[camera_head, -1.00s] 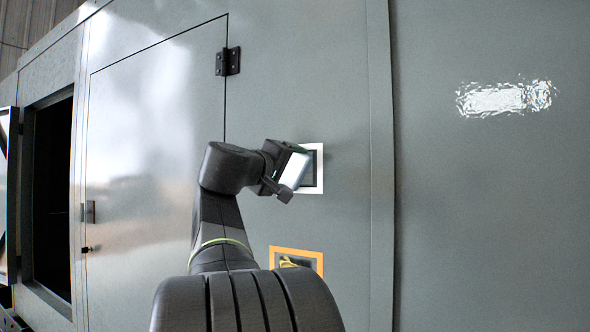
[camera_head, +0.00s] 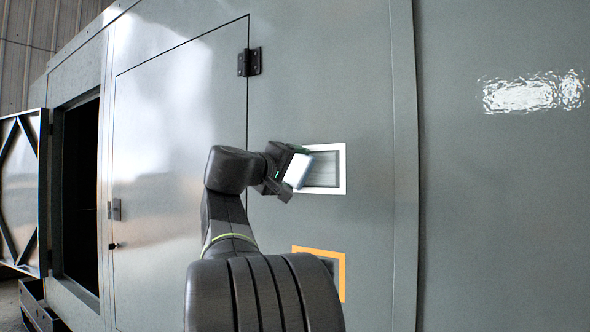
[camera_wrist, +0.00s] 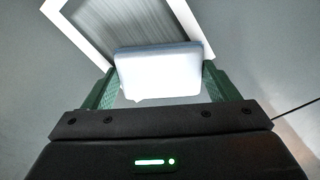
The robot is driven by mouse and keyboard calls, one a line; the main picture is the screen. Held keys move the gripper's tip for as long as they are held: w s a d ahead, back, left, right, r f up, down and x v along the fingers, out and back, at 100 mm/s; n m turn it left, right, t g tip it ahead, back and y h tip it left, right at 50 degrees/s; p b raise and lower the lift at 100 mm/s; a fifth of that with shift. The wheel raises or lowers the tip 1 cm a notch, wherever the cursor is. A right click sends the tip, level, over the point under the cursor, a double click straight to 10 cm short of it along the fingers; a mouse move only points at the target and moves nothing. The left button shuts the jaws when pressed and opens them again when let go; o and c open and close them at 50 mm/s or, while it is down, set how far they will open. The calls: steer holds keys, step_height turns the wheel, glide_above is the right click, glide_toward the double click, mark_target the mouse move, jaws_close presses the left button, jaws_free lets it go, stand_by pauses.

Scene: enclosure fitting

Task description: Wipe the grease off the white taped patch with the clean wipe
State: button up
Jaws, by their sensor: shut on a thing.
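The white taped patch (camera_head: 341,170) is a square white tape frame on the grey cabinet wall. The area inside it looks grey with fine streaks. In the wrist view, the patch (camera_wrist: 190,22) fills the top, partly hidden by the wipe. The clean wipe (camera_head: 298,170) is a white pad with a bluish edge, and it also shows in the wrist view (camera_wrist: 158,72). My gripper (camera_wrist: 160,78) is shut on the wipe, its green fingers on either side. The wipe is at the patch's left side; I cannot tell whether it touches the surface.
An orange taped frame (camera_head: 341,280) sits below the white patch, partly hidden by my arm. A black hinge (camera_head: 249,62) is above left. An open doorway (camera_head: 80,190) with a swung-out door (camera_head: 22,190) is at far left. A glossy white smear (camera_head: 530,94) marks the right panel.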

steer(key=shift+f, duration=0.1)
steer(key=shift+s+a, duration=0.1)
steer(key=shift+a, duration=0.05)
steer(key=shift+b+v, duration=0.9)
steer(key=shift+v, duration=1.8)
steer(key=shift+s, duration=0.15)
steer(key=v, duration=0.2)
steer(key=shift+s+a+b, duration=0.3)
steer(key=shift+b, duration=0.05)
